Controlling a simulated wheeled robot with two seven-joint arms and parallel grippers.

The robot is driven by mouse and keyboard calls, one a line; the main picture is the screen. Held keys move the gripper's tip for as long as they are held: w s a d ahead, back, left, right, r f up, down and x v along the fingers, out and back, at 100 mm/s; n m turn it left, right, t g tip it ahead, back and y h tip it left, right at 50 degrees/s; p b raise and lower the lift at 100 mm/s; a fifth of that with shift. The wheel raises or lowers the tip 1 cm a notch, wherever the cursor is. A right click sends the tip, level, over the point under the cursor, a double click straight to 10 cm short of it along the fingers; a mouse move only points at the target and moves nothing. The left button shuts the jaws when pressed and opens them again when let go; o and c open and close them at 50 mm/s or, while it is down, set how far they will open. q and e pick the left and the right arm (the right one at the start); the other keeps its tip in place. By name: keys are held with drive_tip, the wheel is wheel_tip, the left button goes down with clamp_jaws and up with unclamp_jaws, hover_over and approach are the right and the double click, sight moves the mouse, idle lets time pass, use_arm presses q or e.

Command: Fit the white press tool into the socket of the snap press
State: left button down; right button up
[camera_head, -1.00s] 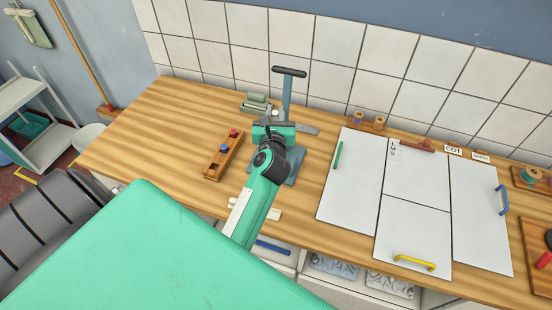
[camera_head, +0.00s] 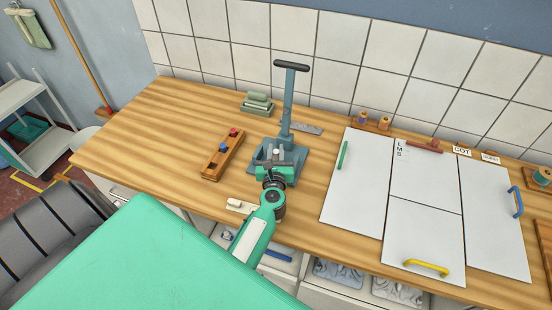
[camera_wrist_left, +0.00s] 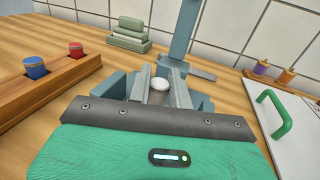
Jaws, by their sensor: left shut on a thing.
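The snap press (camera_head: 287,118) is blue-grey, with an upright post, a dark bar handle on top and a flat base on the wooden counter. It also shows in the left wrist view (camera_wrist_left: 185,35), straight ahead. My left gripper (camera_head: 276,160) is over the front part of the press base. It is shut on the white press tool (camera_head: 276,152), whose pale round top shows between the fingers in the left wrist view (camera_wrist_left: 158,86). The tool's lower end is hidden. The socket cannot be made out behind the fingers. My right gripper is not in view.
A wooden rack (camera_head: 222,155) with a red and a blue tool stands left of the press. Green blocks (camera_head: 257,103) and a grey metal strip (camera_head: 306,129) lie behind. A white piece (camera_head: 240,206) is near the front edge. White boards (camera_head: 355,185) cover the right.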

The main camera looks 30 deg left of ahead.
use_arm(q)
wheel_tip(320, 180, down, 2)
drive_tip(key=shift+f, duration=0.1)
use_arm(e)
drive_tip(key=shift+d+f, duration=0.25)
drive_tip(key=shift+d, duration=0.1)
